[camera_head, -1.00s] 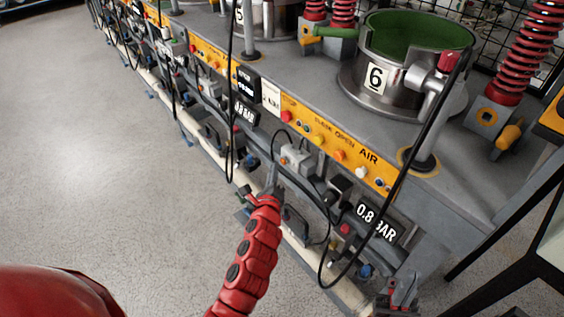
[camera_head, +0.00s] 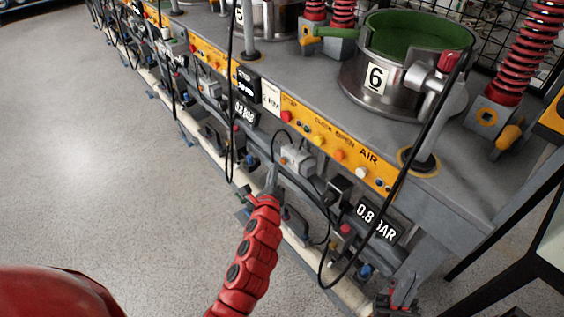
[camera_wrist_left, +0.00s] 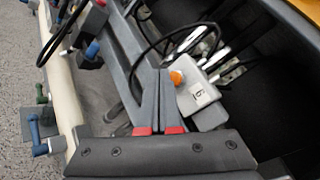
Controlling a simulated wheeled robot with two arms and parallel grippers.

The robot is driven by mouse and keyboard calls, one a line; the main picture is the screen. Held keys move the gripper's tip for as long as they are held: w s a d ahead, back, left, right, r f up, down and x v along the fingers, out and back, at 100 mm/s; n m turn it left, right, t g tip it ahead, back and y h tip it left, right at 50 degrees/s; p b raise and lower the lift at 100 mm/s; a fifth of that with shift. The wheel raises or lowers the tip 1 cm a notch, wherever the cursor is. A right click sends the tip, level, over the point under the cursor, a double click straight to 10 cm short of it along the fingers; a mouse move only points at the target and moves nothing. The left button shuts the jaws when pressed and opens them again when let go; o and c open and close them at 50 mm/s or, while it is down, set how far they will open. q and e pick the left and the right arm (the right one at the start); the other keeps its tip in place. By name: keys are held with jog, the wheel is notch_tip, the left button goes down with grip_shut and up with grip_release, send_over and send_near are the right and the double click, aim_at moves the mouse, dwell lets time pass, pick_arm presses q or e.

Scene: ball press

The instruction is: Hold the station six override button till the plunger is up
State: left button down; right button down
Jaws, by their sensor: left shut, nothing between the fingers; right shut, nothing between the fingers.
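Station six is the metal pot marked "6" (camera_head: 376,80), with a green inside. I cannot clearly make out its plunger. Below the table edge is a small grey box (camera_head: 298,158). My left gripper (camera_head: 273,170) is shut and empty, low in front of the table's side. In the left wrist view its fingertips (camera_wrist_left: 159,72) lie just left of the button; I cannot tell if they touch. My right gripper (camera_head: 405,284) is shut and empty at bottom right.
A yellow panel (camera_head: 325,142) with buttons runs along the table edge. A "0.8 BAR" display (camera_head: 377,222) hangs below it. Black cables (camera_head: 398,185) loop down in front. A pale pipe (camera_head: 345,293) runs low along the table. Open floor (camera_head: 110,170) lies left.

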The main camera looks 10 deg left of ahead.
dwell(0.4)
pick_arm(q)
jog(key=shift+w+d, duration=0.3)
jog(key=shift+w, duration=0.05)
jog(key=shift+w+d+b, duration=0.3)
jog(key=shift+b, duration=0.05)
dwell(0.7)
jog(key=shift+a, duration=0.1)
jog(key=shift+s+a+p, duration=0.35)
jog(key=shift+s+a, duration=0.1)
jog(key=shift+s, duration=0.25)
jog(key=s+a, duration=0.1)
jog(key=s, duration=0.1)
jog(key=s+a+p, duration=0.1)
jog(key=s+a, duration=0.1)
dwell(0.6)
